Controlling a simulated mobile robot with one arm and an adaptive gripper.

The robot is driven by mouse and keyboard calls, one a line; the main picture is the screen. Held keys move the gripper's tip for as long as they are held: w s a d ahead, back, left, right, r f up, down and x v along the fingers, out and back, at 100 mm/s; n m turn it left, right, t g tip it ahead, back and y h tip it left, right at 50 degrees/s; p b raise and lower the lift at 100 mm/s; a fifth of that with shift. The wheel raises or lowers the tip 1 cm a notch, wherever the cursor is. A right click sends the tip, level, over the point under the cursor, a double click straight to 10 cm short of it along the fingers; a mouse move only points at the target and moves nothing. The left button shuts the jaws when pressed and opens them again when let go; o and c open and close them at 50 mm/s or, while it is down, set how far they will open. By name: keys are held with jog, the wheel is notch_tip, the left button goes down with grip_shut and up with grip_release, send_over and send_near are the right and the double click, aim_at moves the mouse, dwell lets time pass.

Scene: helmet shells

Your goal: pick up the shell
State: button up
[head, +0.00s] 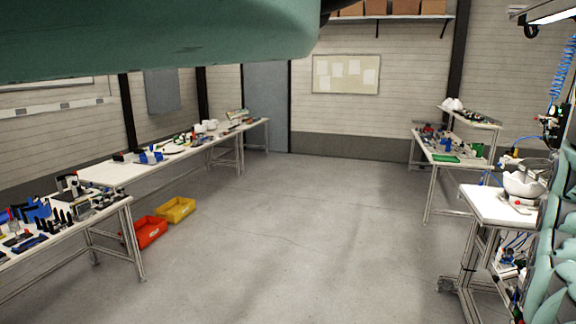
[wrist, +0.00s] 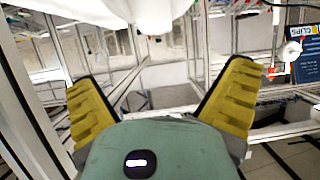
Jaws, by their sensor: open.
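A white helmet shell (head: 524,184) sits on a holder on the small white-topped stand (head: 488,207) at the right of the head view. Smaller white shells (head: 452,104) stand on the raised shelf of the table farther back on the right. My gripper (wrist: 162,76) shows in the wrist view with its two yellow-padded fingers spread wide and nothing between them. A white rounded surface (wrist: 155,14) shows beyond the fingertips at the top of the wrist view, cut off by the frame; I cannot tell if it is a shell. The gripper is not visible in the head view.
A long workbench (head: 115,174) with tools runs along the left. A red bin (head: 149,232) and a yellow bin (head: 176,210) are on the floor beside it. A table with parts (head: 447,153) stands at the back right. The middle floor is clear.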

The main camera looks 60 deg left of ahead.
jog(key=p+x, duration=0.1)
jog(key=x, duration=0.2)
jog(key=p+x, duration=0.2)
jog(key=x, duration=0.1)
jog(key=p+x, duration=0.2)
jog(key=x, duration=0.1)
jog(key=shift+w+d+r, duration=0.1)
jog(key=shift+d+r, duration=0.05)
jog(key=shift+d, duration=0.35)
jog(key=shift+w+d+f, duration=0.25)
jog(key=shift+f, duration=0.05)
jog(key=w+d+p, duration=0.1)
jog(key=d+p, duration=0.1)
jog(key=p, duration=0.2)
jog(key=shift+w+d+p, duration=0.1)
jog(key=shift+w+p, duration=0.15)
jog(key=shift+p, duration=0.05)
jog(key=shift+p+x, duration=0.8)
jog(key=shift+x, duration=0.1)
jog(key=shift+w+d+f, duration=0.25)
jog(key=shift+f, duration=0.1)
jog(key=shift+c, duration=0.3)
jog(key=c, duration=1.5)
